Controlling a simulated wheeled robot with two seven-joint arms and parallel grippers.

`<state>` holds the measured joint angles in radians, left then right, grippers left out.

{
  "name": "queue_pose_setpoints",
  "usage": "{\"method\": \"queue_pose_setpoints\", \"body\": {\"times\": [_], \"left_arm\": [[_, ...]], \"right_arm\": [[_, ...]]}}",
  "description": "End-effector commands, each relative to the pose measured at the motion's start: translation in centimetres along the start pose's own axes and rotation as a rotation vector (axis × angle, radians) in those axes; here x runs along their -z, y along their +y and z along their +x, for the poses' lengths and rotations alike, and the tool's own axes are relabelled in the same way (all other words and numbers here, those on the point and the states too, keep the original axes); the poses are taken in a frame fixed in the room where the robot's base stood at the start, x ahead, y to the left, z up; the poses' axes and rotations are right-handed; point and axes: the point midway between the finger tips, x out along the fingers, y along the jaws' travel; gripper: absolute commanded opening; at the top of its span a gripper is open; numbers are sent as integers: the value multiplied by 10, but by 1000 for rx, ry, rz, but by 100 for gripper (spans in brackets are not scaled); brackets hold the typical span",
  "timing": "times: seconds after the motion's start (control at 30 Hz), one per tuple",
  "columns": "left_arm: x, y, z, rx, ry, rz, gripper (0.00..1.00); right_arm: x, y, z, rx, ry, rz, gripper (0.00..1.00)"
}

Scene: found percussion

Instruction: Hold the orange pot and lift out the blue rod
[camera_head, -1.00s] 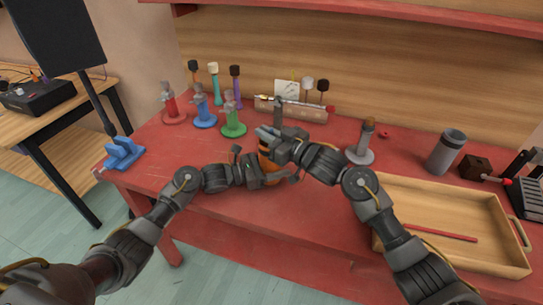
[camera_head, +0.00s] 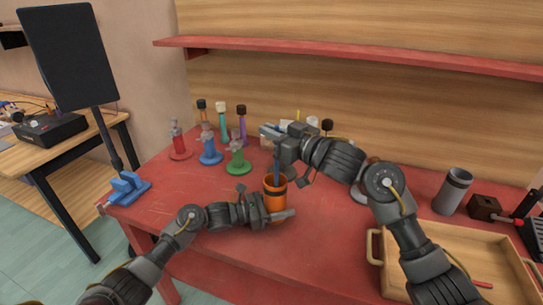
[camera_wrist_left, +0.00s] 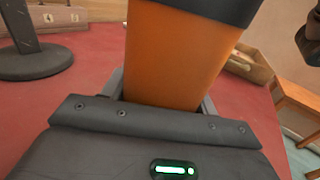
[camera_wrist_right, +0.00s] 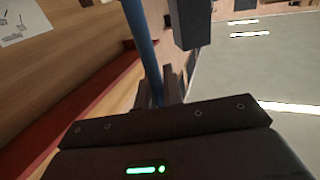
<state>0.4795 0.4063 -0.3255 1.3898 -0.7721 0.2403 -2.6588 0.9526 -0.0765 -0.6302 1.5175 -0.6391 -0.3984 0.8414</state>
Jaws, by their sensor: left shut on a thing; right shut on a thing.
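The orange pot (camera_head: 275,196) with a dark rim stands upright at the front of the red table. My left gripper (camera_head: 276,214) is shut around its side, and the pot fills the middle of the left wrist view (camera_wrist_left: 178,60). My right gripper (camera_head: 275,140) is shut on the blue rod (camera_head: 277,163), above the pot. The rod hangs about upright below the jaws; I cannot tell whether its lower end is still inside the rim. It also shows between the fingers in the right wrist view (camera_wrist_right: 142,45).
Red, blue and green stands (camera_head: 238,160) are at the back left, with several mallets behind. A wooden tray (camera_head: 450,245) lies at the right, with a grey cylinder (camera_head: 453,190) behind it. A red shelf (camera_head: 350,54) runs above the table.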

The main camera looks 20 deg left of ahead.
Motion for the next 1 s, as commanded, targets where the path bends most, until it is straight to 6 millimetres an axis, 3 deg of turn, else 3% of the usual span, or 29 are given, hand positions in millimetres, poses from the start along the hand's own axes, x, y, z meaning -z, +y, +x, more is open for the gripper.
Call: {"method": "queue_pose_setpoints", "body": {"times": [0.1, 0.3, 0.67, 0.7, 0.87, 1.0], "left_arm": [[1, 0, 0, 1, 1, -1, 31], [1, 0, 0, 1, 1, -1, 31], [0, 0, 0, 0, 1, -1, 31], [0, 0, 0, 0, 1, -1, 62], [0, 0, 0, 0, 1, -1, 83], [0, 0, 0, 0, 0, 0, 84]], "right_arm": [[26, 0, 0, 0, 2, -2, 0], [49, 0, 0, -1, 0, -1, 0], [54, 0, 0, 0, -1, 1, 0], [54, 0, 0, 0, -1, 1, 0], [54, 0, 0, 0, -1, 1, 0], [54, 0, 0, 0, -1, 1, 0]]}}
